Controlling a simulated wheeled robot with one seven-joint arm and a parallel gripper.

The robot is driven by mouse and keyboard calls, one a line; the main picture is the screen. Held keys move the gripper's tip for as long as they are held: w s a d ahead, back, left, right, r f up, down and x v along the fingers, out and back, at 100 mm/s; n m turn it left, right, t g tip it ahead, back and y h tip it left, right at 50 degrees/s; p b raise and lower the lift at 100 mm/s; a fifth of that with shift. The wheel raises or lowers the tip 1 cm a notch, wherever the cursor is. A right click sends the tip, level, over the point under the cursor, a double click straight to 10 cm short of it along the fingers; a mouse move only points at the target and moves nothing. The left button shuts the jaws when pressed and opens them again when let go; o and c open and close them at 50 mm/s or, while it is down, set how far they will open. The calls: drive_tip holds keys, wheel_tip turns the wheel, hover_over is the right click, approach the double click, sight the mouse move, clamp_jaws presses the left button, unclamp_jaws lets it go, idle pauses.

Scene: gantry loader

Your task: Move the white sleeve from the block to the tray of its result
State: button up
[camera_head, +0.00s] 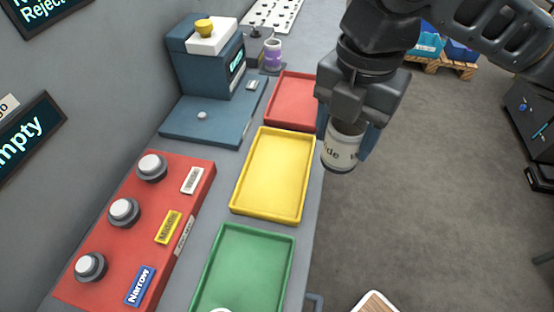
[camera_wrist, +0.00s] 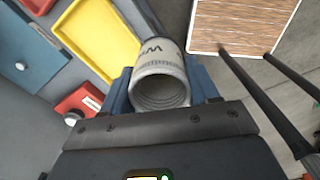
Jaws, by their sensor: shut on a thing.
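My gripper (camera_head: 346,138) is shut on the white sleeve (camera_head: 340,157), which has dark lettering ending in "de". It is held in the air to the right of the trays, with the floor behind it. In the wrist view the hollow sleeve (camera_wrist: 160,75) sits between the blue fingers, its open end facing the camera. The red tray (camera_head: 293,101), yellow tray (camera_head: 275,175) and green tray (camera_head: 243,265) line the counter's right edge. The red and yellow trays look empty. A white rim (camera_head: 221,310) shows at the green tray's cut-off bottom. I cannot tell which thing is the block.
A blue machine (camera_head: 210,70) with a screen stands behind the trays. A purple-banded cylinder (camera_head: 273,54) stands beside it. A red panel (camera_head: 140,225) has three white-topped buttons and labels, one reading "Narrow". A sign (camera_head: 30,135) reads "mpty". A wood-patterned board (camera_head: 376,303) is at the bottom.

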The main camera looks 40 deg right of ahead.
drive_tip(key=shift+w+a+f+p, duration=0.3)
drive_tip(key=shift+w+a+f, duration=1)
drive_tip(key=shift+f, duration=0.45)
drive_tip(key=shift+w+a+f+p, duration=0.25)
drive_tip(key=shift+w+a+f, duration=1)
drive_tip(key=shift+f, duration=0.5)
drive_tip(key=shift+w+a+f+p, duration=0.3)
drive_tip(key=shift+w+a+f, duration=0.85)
drive_tip(key=shift+a+f, duration=0.45)
drive_tip(key=shift+d+f, duration=0.15)
drive_tip(key=shift+f, duration=0.15)
drive_tip(key=o, duration=1.4)
wheel_tip(320, 180, up, 12)
drive_tip(key=shift+r, duration=0.2)
